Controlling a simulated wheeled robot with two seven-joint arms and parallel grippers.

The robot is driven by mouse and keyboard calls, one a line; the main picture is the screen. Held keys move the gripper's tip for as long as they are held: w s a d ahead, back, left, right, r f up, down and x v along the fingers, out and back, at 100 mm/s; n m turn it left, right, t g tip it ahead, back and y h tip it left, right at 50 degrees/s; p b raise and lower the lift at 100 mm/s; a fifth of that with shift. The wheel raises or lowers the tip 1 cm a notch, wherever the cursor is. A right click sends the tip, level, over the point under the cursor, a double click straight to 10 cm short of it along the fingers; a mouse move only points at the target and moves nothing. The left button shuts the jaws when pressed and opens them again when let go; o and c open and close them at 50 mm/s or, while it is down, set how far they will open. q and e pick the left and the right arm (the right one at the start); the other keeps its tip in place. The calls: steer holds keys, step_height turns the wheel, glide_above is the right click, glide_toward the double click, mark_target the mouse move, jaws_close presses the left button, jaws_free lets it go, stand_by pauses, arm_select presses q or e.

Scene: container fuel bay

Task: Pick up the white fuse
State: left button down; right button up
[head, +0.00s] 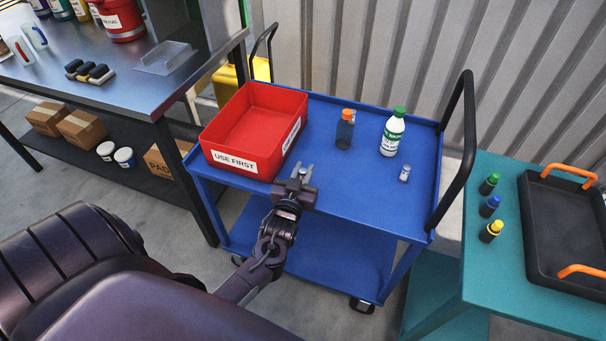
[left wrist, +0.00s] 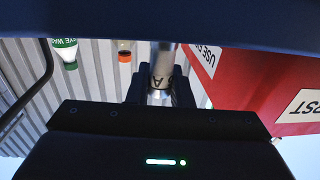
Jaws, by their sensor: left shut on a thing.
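My left gripper (head: 302,176) is above the near edge of the blue cart top, just right of the red bin. Its jaws are shut on a small pale cylinder, the white fuse (left wrist: 162,66), which has a metal end and dark lettering. In the left wrist view the fingers (left wrist: 160,92) stand on both sides of it. In the head view the fingers hide most of it. Whether it touches the cart top is not clear. Another small whitish cylinder with a grey cap (head: 404,174) stands on the cart to the right. My right gripper is not in view.
The red "USE FIRST" bin (head: 233,161) is empty and close on the left. An orange-capped bottle (head: 345,130) and a green-capped eye wash bottle (head: 393,133) stand behind. The cart's black handle (head: 467,150) rises at right. A teal table (head: 480,262) holds small bottles and a black tray.

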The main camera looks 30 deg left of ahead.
arm_select(q)
step_height(320, 180, up, 19)
steer(key=s+d+f+m+h, duration=0.4)
steer(key=s+d+h, duration=0.2)
steer(key=s+d, duration=0.85)
step_height(320, 180, up, 4)
steer(key=n+y, duration=0.4)
steer(key=y, duration=0.2)
glide_above(303, 170)
steer(key=shift+w, duration=0.1)
